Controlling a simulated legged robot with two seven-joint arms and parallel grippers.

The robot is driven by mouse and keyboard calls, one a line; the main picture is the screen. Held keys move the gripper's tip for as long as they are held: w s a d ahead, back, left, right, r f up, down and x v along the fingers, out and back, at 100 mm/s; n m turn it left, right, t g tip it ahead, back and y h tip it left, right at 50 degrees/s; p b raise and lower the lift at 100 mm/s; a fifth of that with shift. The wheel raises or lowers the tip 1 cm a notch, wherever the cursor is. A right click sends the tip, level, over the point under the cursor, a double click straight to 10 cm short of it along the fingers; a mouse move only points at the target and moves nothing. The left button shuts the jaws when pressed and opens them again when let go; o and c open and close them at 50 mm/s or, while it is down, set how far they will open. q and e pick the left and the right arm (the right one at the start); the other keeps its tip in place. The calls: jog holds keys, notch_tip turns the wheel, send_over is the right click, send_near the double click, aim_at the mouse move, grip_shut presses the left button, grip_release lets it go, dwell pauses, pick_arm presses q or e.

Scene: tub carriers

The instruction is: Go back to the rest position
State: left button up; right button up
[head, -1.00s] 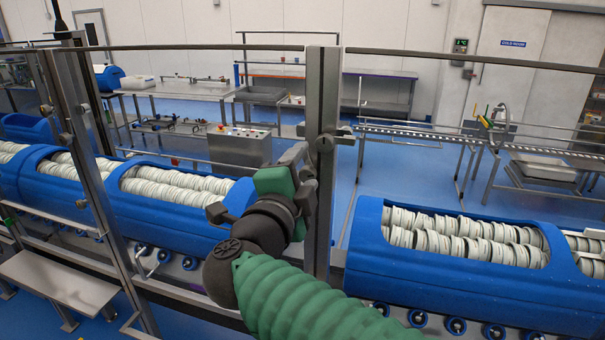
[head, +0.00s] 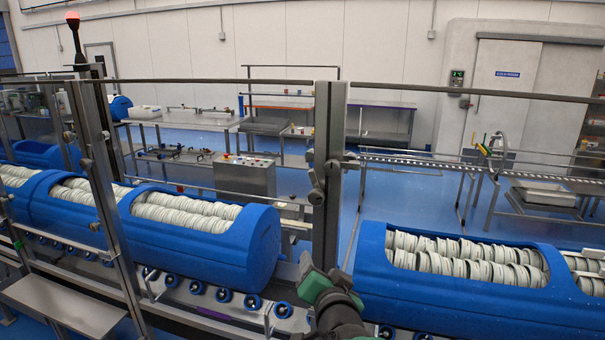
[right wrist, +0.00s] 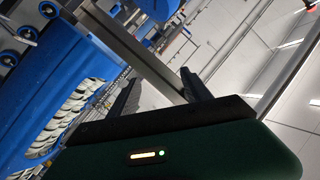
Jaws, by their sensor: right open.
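My right gripper (head: 316,274) is low in the middle of the head view, in front of the gap between two blue tubs. In the right wrist view its two dark fingers (right wrist: 162,92) stand apart with nothing held between them. A steel post shows behind and between them there. The left blue tub (head: 250,255) and the right blue tub (head: 440,300) lie on the roller conveyor, both filled with rows of pale discs. The gripper is apart from the discs. My left gripper is in neither view.
A steel guard post (head: 328,180) stands just behind my right gripper, with a thin rail along the top. Another post (head: 100,170) stands at the left. Rollers (head: 197,288) run under the tubs. A control box (head: 245,176) and steel tables are farther back.

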jog(key=s+d+f+n+g, duration=0.2)
jog(key=s+d+f+g, duration=0.3)
jog(key=f, duration=0.5)
jog(key=s+d+f+n+g, duration=0.2)
jog(key=s+d+f+n, duration=0.15)
jog(key=s+f, duration=0.5)
jog(key=s+d+f+g, duration=0.2)
jog(key=s+d+f, duration=0.1)
jog(key=s+f, duration=0.2)
jog(key=s+d+f+g+h, duration=0.1)
jog(key=s+d+f+g, duration=0.2)
jog(key=s, duration=0.4)
jog(key=shift+s+d+f+n+g+h, duration=0.35)
jog(key=shift+d+f+n, duration=0.1)
jog(key=shift+d+f, duration=0.4)
jog(key=shift+w, duration=0.1)
